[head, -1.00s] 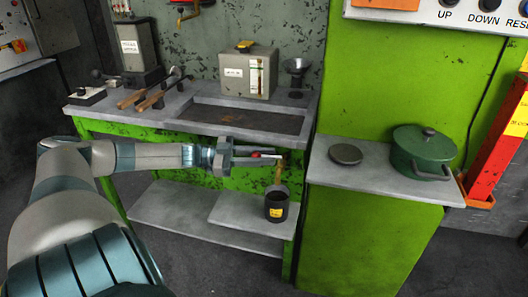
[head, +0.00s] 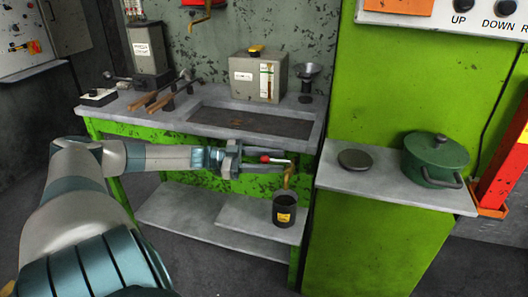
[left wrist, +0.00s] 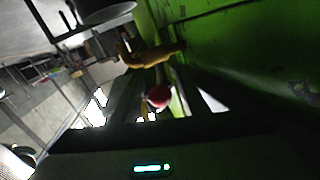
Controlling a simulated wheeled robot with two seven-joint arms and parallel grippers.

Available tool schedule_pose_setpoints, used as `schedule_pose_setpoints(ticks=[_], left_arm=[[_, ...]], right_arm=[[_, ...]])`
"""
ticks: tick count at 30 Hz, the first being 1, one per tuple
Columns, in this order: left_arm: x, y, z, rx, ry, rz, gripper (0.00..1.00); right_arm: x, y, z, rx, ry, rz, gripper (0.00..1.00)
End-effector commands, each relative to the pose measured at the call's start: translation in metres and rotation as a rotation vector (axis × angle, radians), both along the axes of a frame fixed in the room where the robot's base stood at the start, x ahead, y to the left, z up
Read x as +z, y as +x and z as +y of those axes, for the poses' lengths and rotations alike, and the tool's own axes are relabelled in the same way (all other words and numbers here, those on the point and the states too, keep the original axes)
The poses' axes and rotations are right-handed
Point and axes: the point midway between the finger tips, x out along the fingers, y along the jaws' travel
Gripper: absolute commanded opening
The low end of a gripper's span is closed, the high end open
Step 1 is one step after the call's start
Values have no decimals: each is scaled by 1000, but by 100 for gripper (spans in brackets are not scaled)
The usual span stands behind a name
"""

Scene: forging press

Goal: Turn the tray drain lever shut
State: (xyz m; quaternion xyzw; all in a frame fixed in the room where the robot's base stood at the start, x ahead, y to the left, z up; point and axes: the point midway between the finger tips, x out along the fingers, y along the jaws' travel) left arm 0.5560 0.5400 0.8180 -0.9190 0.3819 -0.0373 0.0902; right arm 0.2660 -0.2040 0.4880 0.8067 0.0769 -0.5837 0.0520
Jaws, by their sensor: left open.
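The tray drain lever has a red knob (head: 266,158) and sits at the brass drain tap (head: 289,178) under the front of the bench tray (head: 235,121). My left gripper (head: 279,164) is open around the red knob. In the left wrist view the red knob (left wrist: 158,96) lies between the two dark fingers, with the brass tap (left wrist: 150,54) just beyond. I cannot tell whether a finger touches the knob. The lever's shaft is mostly hidden by the fingers. My right gripper is not in view.
A dark cup (head: 285,210) with a yellow label stands below the tap on the lower shelf (head: 180,209). A green pot (head: 434,158) and a round lid-like disc (head: 355,159) sit on the right shelf. A grey box (head: 258,77) stands behind the tray.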

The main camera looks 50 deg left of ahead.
Motion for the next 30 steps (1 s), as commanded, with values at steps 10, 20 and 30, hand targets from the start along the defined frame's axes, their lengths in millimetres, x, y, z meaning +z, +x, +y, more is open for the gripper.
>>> schedule_pose_setpoints(ticks=[10,20,30], left_arm=[[-1,-12,11,1,1,5,40],[1,-41,41,1,2,5,40],[1,-86,87,3,2,4,40]], right_arm=[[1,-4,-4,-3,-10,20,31],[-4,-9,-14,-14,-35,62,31],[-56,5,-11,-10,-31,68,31]])
